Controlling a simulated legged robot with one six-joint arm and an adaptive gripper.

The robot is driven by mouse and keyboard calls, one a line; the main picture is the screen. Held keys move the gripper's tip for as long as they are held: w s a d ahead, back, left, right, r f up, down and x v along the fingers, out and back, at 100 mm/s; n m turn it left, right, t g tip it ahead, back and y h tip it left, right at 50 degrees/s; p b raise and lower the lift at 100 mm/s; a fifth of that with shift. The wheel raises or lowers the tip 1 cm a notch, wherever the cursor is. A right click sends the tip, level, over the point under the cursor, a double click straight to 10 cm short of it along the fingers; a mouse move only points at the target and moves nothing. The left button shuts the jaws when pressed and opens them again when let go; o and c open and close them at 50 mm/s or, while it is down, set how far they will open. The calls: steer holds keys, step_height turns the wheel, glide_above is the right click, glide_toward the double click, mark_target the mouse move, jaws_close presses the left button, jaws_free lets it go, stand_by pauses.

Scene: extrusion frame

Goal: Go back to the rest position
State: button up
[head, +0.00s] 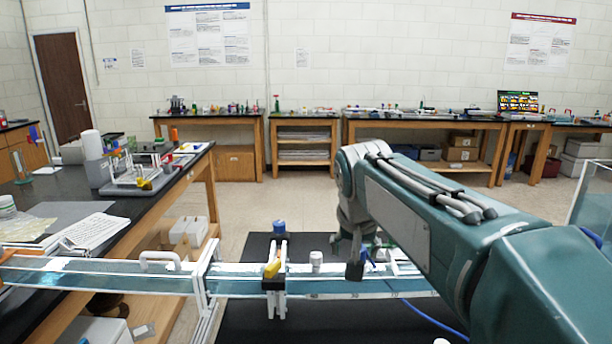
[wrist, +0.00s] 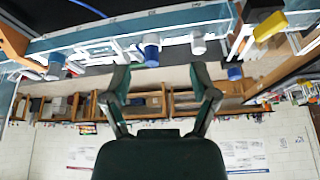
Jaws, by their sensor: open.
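My gripper (wrist: 162,80) is open and empty in the wrist view, its two dark green fingers spread with nothing between them. That view is upside down. In the head view, my green arm reaches in from the right, and its far end is above the long blue-tinted channel (head: 335,287). A dark part hangs down there, but the fingers are not clear. The channel also shows along the top of the wrist view (wrist: 130,27). A blue cylinder (wrist: 151,50) and a white cylinder (wrist: 198,42) stand apart from the fingers.
A white and black clamp (head: 279,282) with a yellow part (head: 271,269) spans the channel, a blue cap (head: 280,227) behind it. A white cylinder (head: 316,258) stands nearby. A black bench (head: 120,215) is at left; wooden tables line the back wall. The floor between is clear.

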steer(key=s+d+f, duration=0.2)
steer(key=s+f, duration=0.1)
steer(key=s, duration=0.4)
steer(key=s+d+f+n, duration=0.1)
steer(key=s+f, duration=0.3)
steer(key=s, duration=0.4)
steer(key=s+d+f+t, duration=0.1)
steer(key=s+d+f, duration=0.2)
steer(key=s, duration=0.5)
steer(key=shift+d+f+n+y, duration=0.3)
steer(key=shift+d+f, duration=0.1)
